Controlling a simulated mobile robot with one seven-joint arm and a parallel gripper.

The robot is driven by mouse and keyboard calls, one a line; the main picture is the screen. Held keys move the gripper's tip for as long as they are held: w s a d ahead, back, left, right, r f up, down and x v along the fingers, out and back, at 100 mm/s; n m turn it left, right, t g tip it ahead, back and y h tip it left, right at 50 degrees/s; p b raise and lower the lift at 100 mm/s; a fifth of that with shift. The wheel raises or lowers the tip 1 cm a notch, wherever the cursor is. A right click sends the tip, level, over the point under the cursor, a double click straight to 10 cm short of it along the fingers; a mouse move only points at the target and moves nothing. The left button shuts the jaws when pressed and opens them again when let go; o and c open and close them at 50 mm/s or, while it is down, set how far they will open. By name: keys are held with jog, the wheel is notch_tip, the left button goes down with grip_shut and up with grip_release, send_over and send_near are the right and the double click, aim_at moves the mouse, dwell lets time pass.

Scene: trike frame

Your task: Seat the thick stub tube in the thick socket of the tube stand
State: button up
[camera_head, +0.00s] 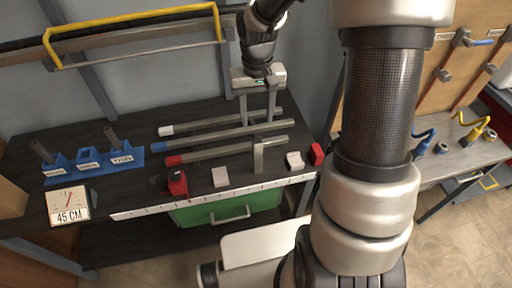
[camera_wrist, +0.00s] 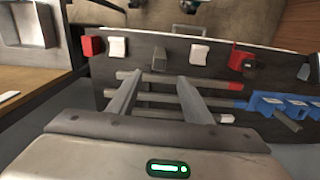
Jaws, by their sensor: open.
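The blue tube stand (camera_head: 90,165) is at the left of the bench, with three labelled sockets; the labels are too small to read surely. Grey stubs lean up from its left socket (camera_head: 41,151) and right socket (camera_head: 111,137); the middle one looks empty. The stand shows at the right of the wrist view (camera_wrist: 268,103). Three long grey tubes lie on the bench, with white (camera_head: 166,131), blue (camera_head: 171,146) and red (camera_head: 173,161) ends. I cannot tell which piece is the thick stub tube. My gripper (camera_head: 257,121) is open and empty above the long tubes, pointing down (camera_wrist: 161,76).
A grey upright block (camera_head: 258,156) stands near the bench's front edge. Pale blocks (camera_head: 220,177) (camera_head: 294,160) and red pieces (camera_head: 177,183) (camera_head: 317,154) line that edge. A "45 CM" dial (camera_head: 68,206) is front left. A green drawer (camera_head: 230,210) sits below.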

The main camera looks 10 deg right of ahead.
aim_at(258, 150)
notch_tip(258, 150, down, 16)
jog(key=shift+r+p, duration=0.1)
jog(key=shift+p, duration=0.35)
jog(key=shift+d, duration=0.1)
grip_shut()
